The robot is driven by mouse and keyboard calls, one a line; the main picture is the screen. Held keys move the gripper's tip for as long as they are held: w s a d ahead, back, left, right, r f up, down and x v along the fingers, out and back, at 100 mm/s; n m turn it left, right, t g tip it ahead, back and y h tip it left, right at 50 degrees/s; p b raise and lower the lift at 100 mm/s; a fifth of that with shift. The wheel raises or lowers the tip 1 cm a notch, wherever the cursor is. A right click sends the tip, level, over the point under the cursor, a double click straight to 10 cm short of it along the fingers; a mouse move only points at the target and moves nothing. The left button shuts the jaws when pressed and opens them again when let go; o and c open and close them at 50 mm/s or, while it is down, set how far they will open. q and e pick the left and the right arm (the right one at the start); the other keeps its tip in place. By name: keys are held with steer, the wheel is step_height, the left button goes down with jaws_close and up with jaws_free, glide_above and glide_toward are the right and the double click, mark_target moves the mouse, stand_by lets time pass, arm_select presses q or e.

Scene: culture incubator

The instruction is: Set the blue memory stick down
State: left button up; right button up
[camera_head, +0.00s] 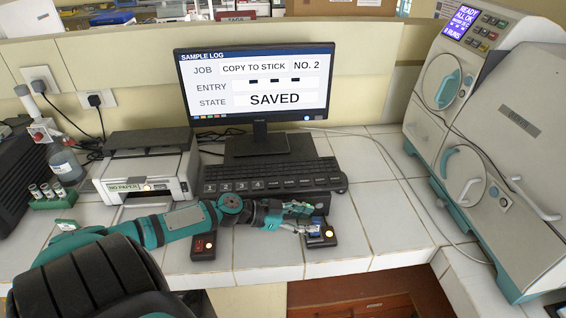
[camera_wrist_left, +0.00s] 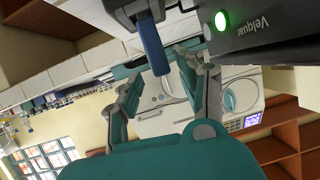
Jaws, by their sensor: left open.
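The blue memory stick (camera_head: 316,227) shows at the small black dock (camera_head: 322,241) on the white tiled bench, partly hidden by my gripper. In the left wrist view the blue stick (camera_wrist_left: 153,46) has one end at a dark holder, and its free end points between my fingers. My left gripper (camera_head: 305,218) is open around or just short of the stick; in the wrist view its fingers (camera_wrist_left: 159,72) stand apart, with a gap visible on both sides. The monitor (camera_head: 254,85) reads "COPY TO STICK", "NO. 2" and "SAVED". My right gripper is not in view.
A black keyboard unit (camera_head: 275,184) with numbered keys lies behind my forearm. A small black box with a red display (camera_head: 203,246) stands near the front edge. A printer (camera_head: 148,170) is at left, white incubators (camera_head: 480,130) at right. The tiles right of the dock are clear.

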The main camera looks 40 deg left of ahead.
arm_select(q)
steer(key=b+v, duration=0.1)
steer(key=v, duration=0.7)
steer(key=shift+s+a+b, duration=0.15)
steer(key=shift+s+b, duration=0.05)
steer(key=shift+b, duration=0.15)
